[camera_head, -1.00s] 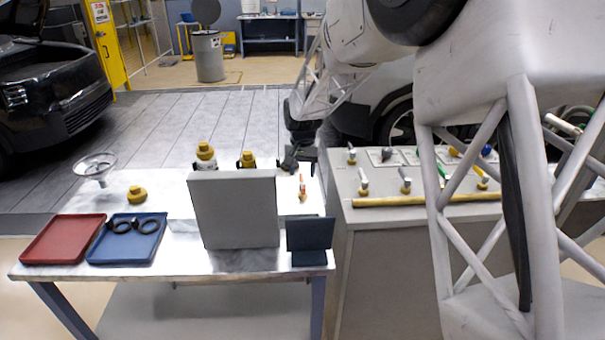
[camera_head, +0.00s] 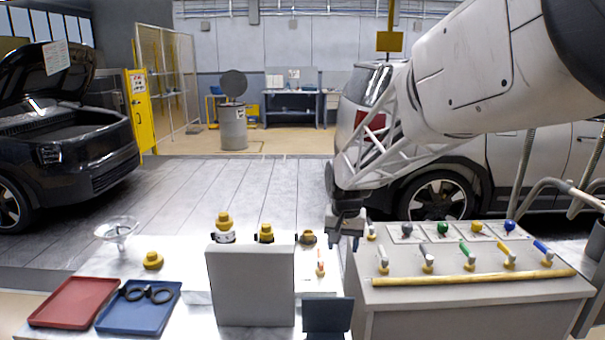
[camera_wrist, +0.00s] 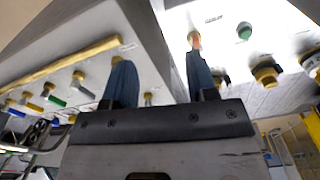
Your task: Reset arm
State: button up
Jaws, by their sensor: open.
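My gripper (camera_head: 346,240) is above the gap between the work table and the grey cabinet in the head view. In the wrist view its two dark fingers (camera_wrist: 158,62) are apart with nothing between them. The view in the wrist camera is tilted, with the cabinet's coloured handles (camera_wrist: 50,98) on the left and yellow-capped items (camera_wrist: 265,70) on the right.
The table holds a red tray (camera_head: 62,308), a blue tray (camera_head: 125,318) with black rings, a clear funnel (camera_head: 117,230), a yellow cap (camera_head: 153,260) and a grey panel (camera_head: 250,288). The cabinet (camera_head: 450,310) has coloured knobs and a yellow bar (camera_head: 460,280). Cars stand behind.

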jog(key=s+d+r, duration=0.1)
jog(key=s+d, duration=0.1)
jog(key=s, duration=1)
jog(key=s+d+r+n+t, duration=0.1)
jog(key=s+d, duration=0.2)
jog(key=s, duration=0.8)
jog(key=s+d+r+t, duration=0.1)
jog(key=s+d+r, duration=0.1)
jog(key=s, duration=1)
jog(key=shift+s+d+n, duration=0.3)
jog(key=shift+d+n, duration=0.1)
jog(key=shift+d, duration=0.2)
dwell(0.9)
jog(key=m+g, duration=0.2)
jog(key=g, duration=0.1)
send_over(321, 260)
jog(key=f, duration=1.1)
jog(key=shift+s+d+f, duration=0.1)
jog(key=shift+s+f, duration=0.05)
jog(key=shift+s, duration=0.25)
jog(key=shift+w+a+f, duration=0.2)
jog(key=shift+w+f, duration=0.15)
jog(key=shift+w, duration=0.05)
